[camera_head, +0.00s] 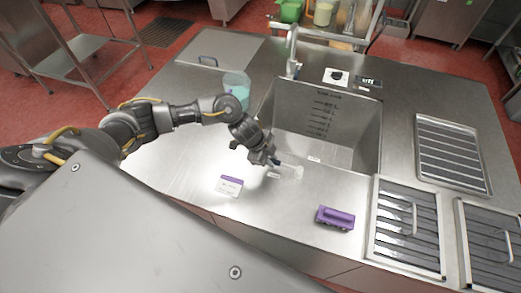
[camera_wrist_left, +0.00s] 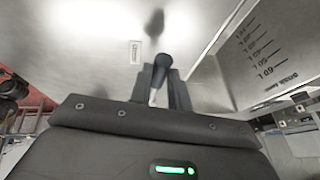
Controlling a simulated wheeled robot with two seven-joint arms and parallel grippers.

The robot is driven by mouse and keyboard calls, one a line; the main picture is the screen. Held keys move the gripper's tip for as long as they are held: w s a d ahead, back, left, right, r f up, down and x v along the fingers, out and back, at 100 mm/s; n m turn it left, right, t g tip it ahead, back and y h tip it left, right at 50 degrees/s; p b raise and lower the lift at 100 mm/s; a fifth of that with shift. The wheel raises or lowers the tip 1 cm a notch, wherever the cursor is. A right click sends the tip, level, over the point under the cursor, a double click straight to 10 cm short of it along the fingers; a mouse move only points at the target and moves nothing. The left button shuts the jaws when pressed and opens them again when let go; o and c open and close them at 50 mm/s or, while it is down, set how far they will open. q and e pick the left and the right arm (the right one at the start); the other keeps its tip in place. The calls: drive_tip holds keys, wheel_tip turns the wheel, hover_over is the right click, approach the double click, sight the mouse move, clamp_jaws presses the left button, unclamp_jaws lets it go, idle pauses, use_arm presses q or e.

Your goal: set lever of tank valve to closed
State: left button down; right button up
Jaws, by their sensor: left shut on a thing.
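The tank (camera_head: 350,112) is a steel basin sunk in the counter, with a black litre scale on its wall. In the left wrist view, the valve lever (camera_wrist_left: 163,61) shows as a black knob on a pale metal rod. My left gripper (camera_head: 272,162) is at the tank's near left edge. In the left wrist view my left gripper (camera_wrist_left: 162,85) is shut on the lever, with a finger on each side of the rod. A small label (camera_wrist_left: 135,52) sits beside it, too small to read. The valve body is hidden. My right gripper is not in view.
A white and purple box (camera_head: 230,186) and a purple brush-like block (camera_head: 335,217) lie on the near counter. A clear container with bluish liquid (camera_head: 237,88) stands left of the tank. Slatted steel trays (camera_head: 408,223) lie to the right. A tap (camera_head: 292,55) stands behind the tank.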

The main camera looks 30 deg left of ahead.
use_arm(q)
drive_tip(key=shift+s, duration=0.1)
drive_tip(key=c, duration=1.3)
unclamp_jaws()
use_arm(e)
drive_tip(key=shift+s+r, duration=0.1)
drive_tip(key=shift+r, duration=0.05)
use_arm(q)
drive_tip(key=v, duration=1.1)
